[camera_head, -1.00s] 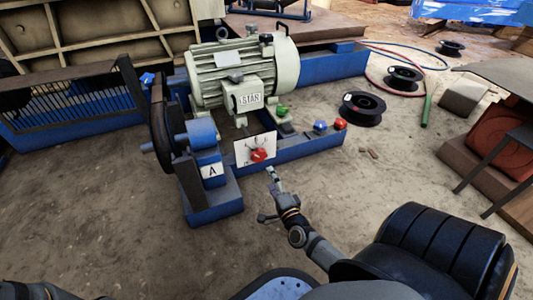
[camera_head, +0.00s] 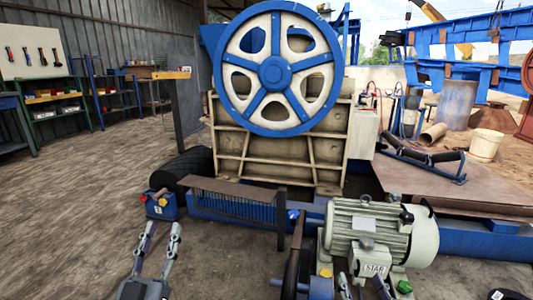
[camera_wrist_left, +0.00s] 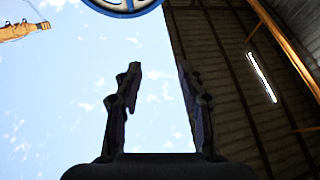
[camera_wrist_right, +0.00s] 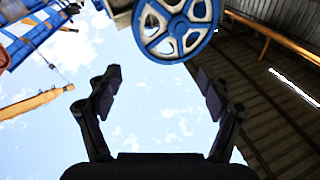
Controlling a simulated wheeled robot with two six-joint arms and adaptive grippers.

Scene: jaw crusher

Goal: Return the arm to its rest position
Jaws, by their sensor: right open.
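My left gripper (camera_head: 161,235) points up at the lower left of the head view, near a small blue control box (camera_head: 162,208) that stands behind it. In the left wrist view its two fingers (camera_wrist_left: 159,68) are apart with only sky and roof beyond them. My right gripper (camera_head: 363,283) shows at the bottom edge of the head view, in front of the pale motor (camera_head: 375,232) marked STAR. In the right wrist view its fingers (camera_wrist_right: 159,73) are spread wide and empty, also pointing upward. I cannot tell whether the right gripper touches the motor.
The jaw crusher with its large blue and white flywheel (camera_head: 278,68) stands behind the motor. A dark grille guard (camera_head: 238,200) sits before it. Shelves (camera_head: 52,102) line the left wall. The floor (camera_head: 60,220) at left is clear.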

